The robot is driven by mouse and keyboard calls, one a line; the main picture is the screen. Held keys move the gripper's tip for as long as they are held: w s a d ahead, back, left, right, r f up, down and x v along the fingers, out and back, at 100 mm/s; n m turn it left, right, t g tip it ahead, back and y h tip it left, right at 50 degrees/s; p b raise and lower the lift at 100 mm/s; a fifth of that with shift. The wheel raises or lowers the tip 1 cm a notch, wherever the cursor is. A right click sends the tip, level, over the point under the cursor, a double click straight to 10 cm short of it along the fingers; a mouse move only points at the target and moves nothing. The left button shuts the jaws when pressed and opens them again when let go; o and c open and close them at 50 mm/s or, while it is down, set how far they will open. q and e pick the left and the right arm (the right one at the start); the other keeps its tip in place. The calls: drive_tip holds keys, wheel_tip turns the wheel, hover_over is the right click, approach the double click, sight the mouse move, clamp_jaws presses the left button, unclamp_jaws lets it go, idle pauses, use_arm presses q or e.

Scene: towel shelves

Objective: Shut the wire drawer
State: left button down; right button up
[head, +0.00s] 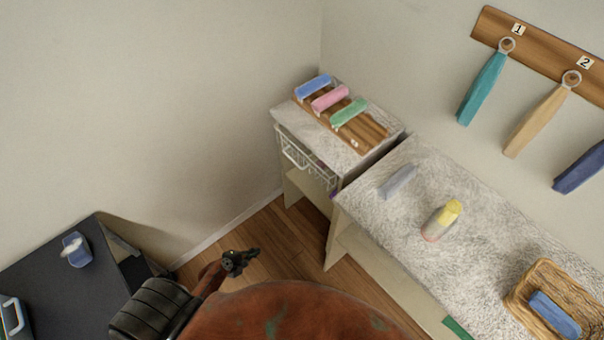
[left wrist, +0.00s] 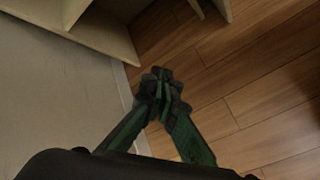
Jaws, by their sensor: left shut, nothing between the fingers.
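The white wire drawer (head: 304,162) sits under the speckled top of the small corner cabinet (head: 290,118) in the head view. Its front shows at the cabinet's left-facing side; how far it stands out is hard to tell. Something purple shows at its right end. My left gripper (head: 246,260) is below and left of the drawer, over the wood floor, well apart from it. In the left wrist view, the left gripper (left wrist: 160,86) has its fingertips together with nothing between them. The drawer cannot be made out there. My right gripper is out of view.
Rolled blue, pink and green towels lie on a wooden rack (head: 372,128) on the cabinet. A longer counter (head: 400,215) holds a grey towel, a yellow-topped bottle and a wicker basket (head: 518,298). A dark table (head: 40,270) stands left. Floor before the cabinet is clear.

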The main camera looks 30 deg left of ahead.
use_arm(q)
drive_tip(key=w+d+r+n+t+h, duration=0.1)
drive_tip(key=w+r+n+t, duration=0.15)
drive_tip(key=w+r, duration=0.35)
drive_tip(key=w+r+n+t+h, duration=0.1)
drive_tip(key=w+r+n+t, duration=0.15)
drive_tip(key=w+r, duration=0.45)
drive_tip(key=n+t+h+b, duration=0.1)
drive_tip(key=n+t+h, duration=0.15)
drive_tip(key=n, duration=0.25)
approach(311, 168)
drive_tip(key=x, duration=0.5)
drive_tip(key=shift+w+b, duration=0.2)
drive_tip(key=shift+b, duration=0.1)
drive_tip(key=shift+w+d, duration=0.2)
drive_tip(key=shift+w, duration=0.45)
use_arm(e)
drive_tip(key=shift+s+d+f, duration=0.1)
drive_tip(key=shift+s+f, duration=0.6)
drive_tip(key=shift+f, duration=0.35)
